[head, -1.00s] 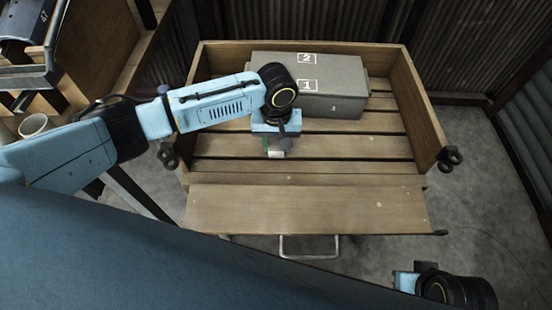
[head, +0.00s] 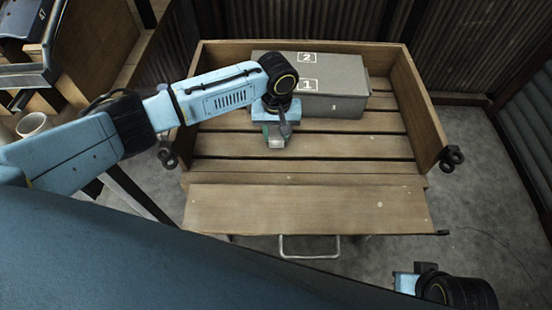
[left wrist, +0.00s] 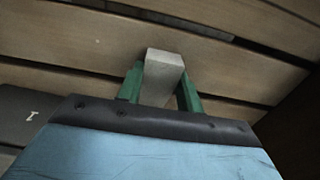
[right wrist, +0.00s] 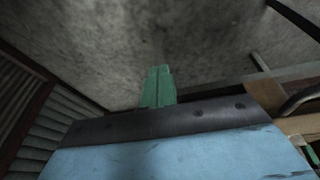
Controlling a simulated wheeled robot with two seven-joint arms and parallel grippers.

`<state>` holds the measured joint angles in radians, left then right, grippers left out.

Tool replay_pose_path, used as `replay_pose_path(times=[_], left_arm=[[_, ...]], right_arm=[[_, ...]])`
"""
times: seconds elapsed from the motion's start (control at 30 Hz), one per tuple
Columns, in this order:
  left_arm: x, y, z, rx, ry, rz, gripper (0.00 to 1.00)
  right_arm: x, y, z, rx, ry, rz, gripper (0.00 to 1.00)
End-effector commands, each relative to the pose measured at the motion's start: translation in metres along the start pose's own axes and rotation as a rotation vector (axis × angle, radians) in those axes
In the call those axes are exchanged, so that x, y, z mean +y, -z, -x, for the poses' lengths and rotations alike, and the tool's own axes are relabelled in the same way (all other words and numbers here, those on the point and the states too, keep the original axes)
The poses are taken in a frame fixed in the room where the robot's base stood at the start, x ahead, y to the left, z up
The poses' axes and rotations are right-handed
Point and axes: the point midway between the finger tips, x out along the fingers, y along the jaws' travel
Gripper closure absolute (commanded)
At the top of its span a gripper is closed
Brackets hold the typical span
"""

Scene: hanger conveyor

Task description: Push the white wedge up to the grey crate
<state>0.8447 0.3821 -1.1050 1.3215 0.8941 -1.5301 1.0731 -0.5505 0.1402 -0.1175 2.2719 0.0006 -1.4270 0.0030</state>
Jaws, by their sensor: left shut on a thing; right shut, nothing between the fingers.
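The white wedge (head: 276,142) shows as a small pale block at the tip of my left gripper (head: 275,137), above the slatted floor of the wooden cart. In the left wrist view the wedge (left wrist: 163,72) sits between the two green fingers of my left gripper (left wrist: 160,88), which is shut on it. The grey crate (head: 335,88) stands at the back of the cart, just behind my left gripper; my arm hides part of it. The crate's dark edge (left wrist: 25,115) shows in the left wrist view. My right gripper (right wrist: 158,85) is shut and empty, over the concrete floor.
The wooden cart (head: 418,105) has raised side and back walls and a lowered front flap (head: 310,208). Its slatted floor is bare to the right and in front of the crate. A metal handle (head: 309,247) hangs below the flap. A white cup (head: 34,125) stands at left.

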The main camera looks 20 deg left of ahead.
Motion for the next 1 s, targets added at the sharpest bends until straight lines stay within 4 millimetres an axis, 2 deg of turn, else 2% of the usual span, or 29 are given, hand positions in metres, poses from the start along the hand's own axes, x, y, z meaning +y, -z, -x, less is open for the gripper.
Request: replay_pose_path(times=[0.5,0.93,0.97,1.0], left_arm=[[0.000,0.015,0.000,0.000,0.000,-0.001,0.80],[0.000,0.019,0.000,0.000,0.000,-0.001,0.80],[0.000,0.019,0.000,0.000,0.000,-0.001,0.61],[0.000,0.019,0.000,0.000,0.000,-0.001,0.56]], right_arm=[[0.000,-0.002,-0.005,0.000,0.000,0.000,1.00],[0.000,-0.002,-0.006,0.000,0.000,0.000,1.00],[0.000,-0.002,-0.006,0.000,0.000,0.000,1.00],[0.000,-0.002,-0.006,0.000,0.000,0.000,1.00]])
